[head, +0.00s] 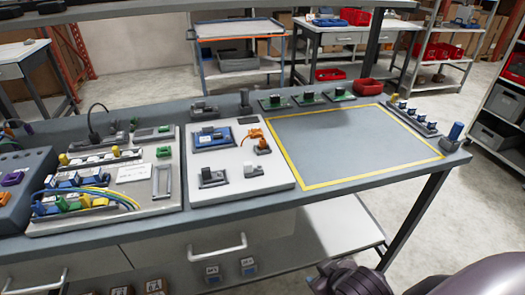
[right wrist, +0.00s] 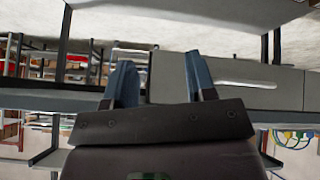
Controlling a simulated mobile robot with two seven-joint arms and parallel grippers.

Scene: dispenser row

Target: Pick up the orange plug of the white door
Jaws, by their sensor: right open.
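A small orange plug (head: 263,146) with a short curled orange cable sits on the right part of the white panel (head: 277,179), in the middle of the bench. It is small in the head view, so its exact seating is unclear. My right gripper (head: 322,272) is low at the bottom of the head view, in front of the bench and far from the plug. In the right wrist view, its two blue-grey fingers (right wrist: 162,82) stand apart with nothing between them. My left gripper is not in view.
A blue module (head: 213,137) and grey holders share the panel. A yellow-framed grey area (head: 350,145) to the right is clear. A board with coloured cables (head: 100,205) lies left. The bench's front edge and a drawer handle (head: 217,248) face my right arm.

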